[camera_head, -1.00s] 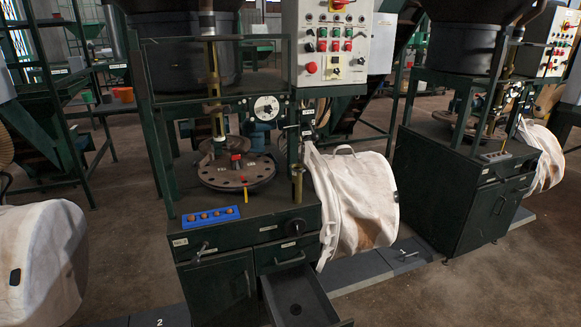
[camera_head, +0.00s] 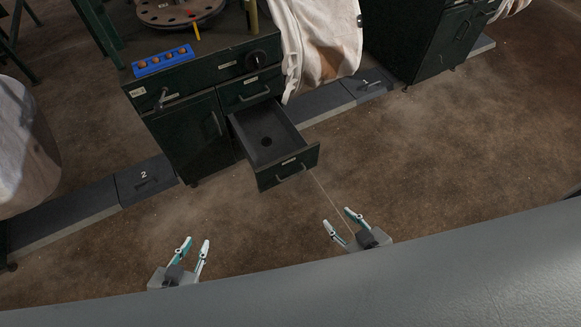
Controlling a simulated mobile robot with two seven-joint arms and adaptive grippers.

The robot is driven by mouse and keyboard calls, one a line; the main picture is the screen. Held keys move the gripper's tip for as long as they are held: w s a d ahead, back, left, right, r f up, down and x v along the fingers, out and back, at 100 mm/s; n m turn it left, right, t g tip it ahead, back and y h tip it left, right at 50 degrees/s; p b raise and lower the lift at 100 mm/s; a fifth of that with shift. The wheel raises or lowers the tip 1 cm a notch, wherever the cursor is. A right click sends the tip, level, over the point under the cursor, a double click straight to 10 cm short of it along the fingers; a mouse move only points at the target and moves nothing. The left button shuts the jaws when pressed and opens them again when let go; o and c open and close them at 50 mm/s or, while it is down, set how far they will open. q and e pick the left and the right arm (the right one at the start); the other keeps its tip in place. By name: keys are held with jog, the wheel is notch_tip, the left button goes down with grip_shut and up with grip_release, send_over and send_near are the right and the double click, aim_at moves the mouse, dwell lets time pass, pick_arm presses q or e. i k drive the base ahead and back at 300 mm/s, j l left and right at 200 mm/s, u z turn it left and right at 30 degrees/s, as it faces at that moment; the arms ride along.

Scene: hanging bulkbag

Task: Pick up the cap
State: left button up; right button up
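My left gripper (camera_head: 196,241) is open and empty, low in the view, to the left of and nearer than the drawer. My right gripper (camera_head: 339,217) is open and empty, to the right of and nearer than the drawer front. Both grippers are apart from the drawer and the dark piece.
The drawer sticks out of a dark green cabinet (camera_head: 185,140). A blue tray (camera_head: 163,62) with several brown round pieces sits on top. White bags (camera_head: 318,40) hang beside it. A thin pale line runs between the drawer front and my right gripper. Brown floor (camera_head: 420,140) is clear.

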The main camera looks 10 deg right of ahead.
aim_at(266, 140)
jog(key=i+j, duration=0.75)
jog(key=j+z, duration=0.05)
jog(key=j, duration=0.05)
